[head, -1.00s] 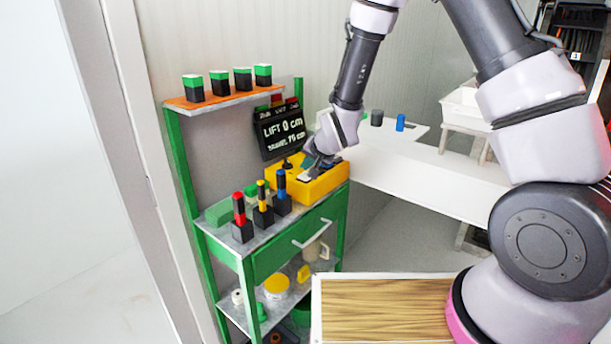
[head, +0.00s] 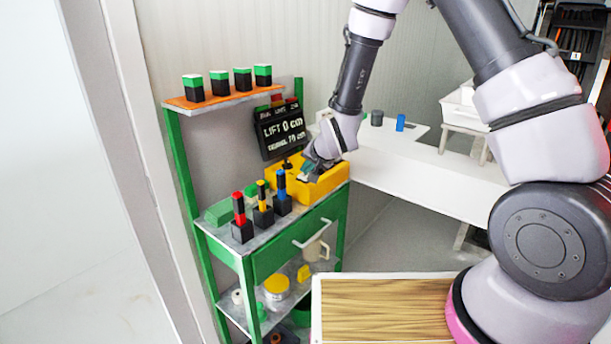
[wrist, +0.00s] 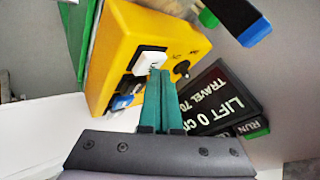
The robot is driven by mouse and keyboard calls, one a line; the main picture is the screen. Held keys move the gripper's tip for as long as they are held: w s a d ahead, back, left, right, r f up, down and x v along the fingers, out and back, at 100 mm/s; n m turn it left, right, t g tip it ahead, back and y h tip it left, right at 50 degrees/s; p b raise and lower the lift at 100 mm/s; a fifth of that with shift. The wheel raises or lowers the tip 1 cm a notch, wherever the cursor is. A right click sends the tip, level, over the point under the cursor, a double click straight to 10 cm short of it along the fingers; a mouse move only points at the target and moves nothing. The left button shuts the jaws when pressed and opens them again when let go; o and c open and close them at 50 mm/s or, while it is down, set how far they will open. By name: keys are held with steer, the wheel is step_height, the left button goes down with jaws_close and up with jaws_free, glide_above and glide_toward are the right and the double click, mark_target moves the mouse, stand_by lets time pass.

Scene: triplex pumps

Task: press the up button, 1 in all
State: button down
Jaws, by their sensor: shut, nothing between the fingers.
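A yellow control box (head: 326,184) stands on the top of a green shelf cart; it fills the upper middle of the wrist view (wrist: 120,45). Its face carries a white button (wrist: 151,58), a blue button (wrist: 122,102) and a black knob (wrist: 181,68). The button markings are too small to read, so I cannot tell which is the up button. My gripper (wrist: 160,72) is shut and empty, its teal fingertips at the edge of the white button; I cannot tell whether they touch. In the head view my gripper (head: 306,169) covers part of the box's face.
A black display (head: 281,131) behind the box reads LIFT 0 cm; it is close beside my fingers in the wrist view (wrist: 222,98). Red, yellow and blue-topped posts (head: 263,207) stand in front. Green-topped blocks (head: 219,83) line the upper shelf. A white table (head: 430,170) lies right.

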steer(key=shift+f, duration=0.35)
steer(key=shift+r, duration=0.1)
stand_by(0.4)
steer(key=shift+r, duration=0.9)
steer(key=shift+r, duration=2.5)
